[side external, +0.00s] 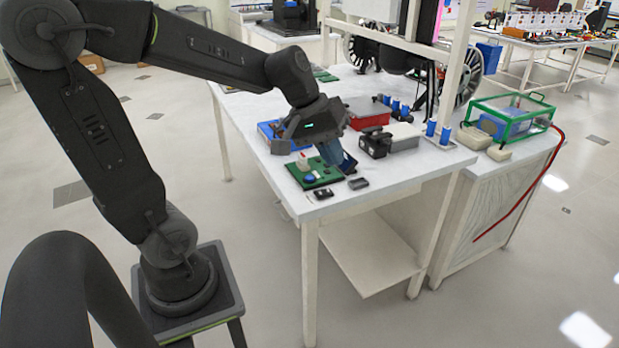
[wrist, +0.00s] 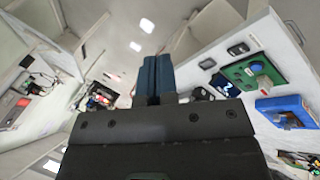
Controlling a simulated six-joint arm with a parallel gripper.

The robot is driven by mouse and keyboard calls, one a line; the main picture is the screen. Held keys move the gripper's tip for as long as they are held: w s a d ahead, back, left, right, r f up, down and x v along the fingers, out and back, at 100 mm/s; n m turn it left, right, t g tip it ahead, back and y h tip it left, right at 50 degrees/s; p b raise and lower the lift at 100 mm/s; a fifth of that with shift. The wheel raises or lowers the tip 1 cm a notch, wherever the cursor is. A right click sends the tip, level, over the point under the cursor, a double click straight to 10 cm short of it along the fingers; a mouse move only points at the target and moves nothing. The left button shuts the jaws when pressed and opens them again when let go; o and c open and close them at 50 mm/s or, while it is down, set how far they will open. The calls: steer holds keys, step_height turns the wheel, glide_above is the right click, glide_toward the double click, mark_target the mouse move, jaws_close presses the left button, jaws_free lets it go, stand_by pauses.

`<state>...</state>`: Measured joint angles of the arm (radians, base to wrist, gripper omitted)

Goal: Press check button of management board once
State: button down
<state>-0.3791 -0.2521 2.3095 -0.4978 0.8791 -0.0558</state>
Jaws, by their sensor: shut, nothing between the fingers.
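The green board (side external: 325,173), which I take to be the management board, lies near the front corner of the white table. It carries a round blue part (side external: 309,178) and a white part with red (side external: 303,162). I cannot tell which part is the check button. The board also shows at the right of the wrist view (wrist: 238,72), with a white and red part (wrist: 257,68) on it. My gripper (side external: 331,160) is above the board's far right side, its blue-grey fingers pointing down. In the wrist view the fingers (wrist: 157,72) are together and empty. Contact with the board cannot be told.
A dark blue device (side external: 348,164) stands close beside the fingers. Small dark items (side external: 358,183) lie along the table edge. A blue box (side external: 268,129), a red and grey box (side external: 370,119) and a black device (side external: 375,146) are nearby. A white frame post (side external: 447,85) rises at the right.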

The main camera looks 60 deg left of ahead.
steer(key=w+a+f+n+t+h, duration=0.1)
steer(key=w+a+f+n, duration=0.1)
steer(key=w+a+n, duration=0.3)
steer(key=w+a+f+n+t, duration=0.1)
steer(key=w+a+f+n, duration=0.15)
steer(key=a, duration=0.55)
steer(key=n+t, duration=0.2)
steer(key=n, duration=0.5)
glide_above(309, 178)
step_height(309, 178, down, 6)
steer(key=shift+f+m, duration=0.15)
steer(key=shift+m, duration=0.1)
steer(key=shift+f, duration=4.3)
steer(key=shift+f, duration=0.4)
